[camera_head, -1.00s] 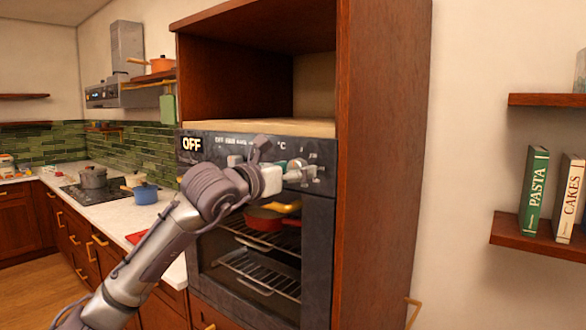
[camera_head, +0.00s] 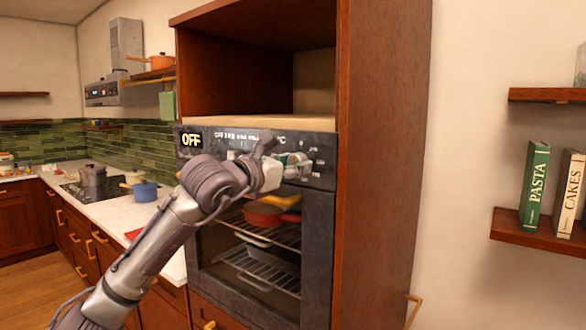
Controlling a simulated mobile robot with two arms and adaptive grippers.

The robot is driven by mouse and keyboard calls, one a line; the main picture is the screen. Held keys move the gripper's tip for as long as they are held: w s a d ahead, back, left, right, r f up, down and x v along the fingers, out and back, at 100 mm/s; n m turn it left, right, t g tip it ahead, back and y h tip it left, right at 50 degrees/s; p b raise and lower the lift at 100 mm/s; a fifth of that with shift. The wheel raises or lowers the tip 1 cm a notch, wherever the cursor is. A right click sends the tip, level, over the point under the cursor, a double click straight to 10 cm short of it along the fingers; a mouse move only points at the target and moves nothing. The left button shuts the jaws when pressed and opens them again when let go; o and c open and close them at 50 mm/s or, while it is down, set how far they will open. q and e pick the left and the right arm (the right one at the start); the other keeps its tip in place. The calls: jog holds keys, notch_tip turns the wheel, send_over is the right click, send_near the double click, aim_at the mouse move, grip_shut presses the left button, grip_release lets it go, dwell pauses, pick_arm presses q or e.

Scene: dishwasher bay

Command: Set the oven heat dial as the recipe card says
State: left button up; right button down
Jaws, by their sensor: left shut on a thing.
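The oven (camera_head: 318,225) is built into a tall brown wooden cabinet, with a dark control panel above its glass door. My left gripper (camera_head: 293,163) is at the right part of the panel, shut on what seems to be the heat dial, which the fingers mostly hide. Small white markings show on the panel around it, too small to read. The dial's pointer direction cannot be told. The recipe card is not recognisable in this view. My right gripper is not in view.
A red-orange dish (camera_head: 262,217) sits on an upper rack behind the oven glass. An open empty niche (camera_head: 240,85) is above the oven. A counter with a blue pot (camera_head: 145,191) is at left; a shelf (camera_head: 538,231) with PASTA and CAKES books is at right.

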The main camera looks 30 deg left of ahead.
pick_arm(q)
jog(key=m+b, duration=0.1)
jog(key=m, duration=0.1)
jog(key=shift+m, duration=0.4)
jog(key=m, duration=0.3)
jog(key=shift+m+b, duration=0.3)
jog(key=m, duration=0.3)
jog(key=shift+m, duration=0.3)
jog(key=m, duration=0.4)
jog(key=shift+m, duration=0.3)
jog(key=o, duration=1.2)
jog(key=shift+c, duration=0.2)
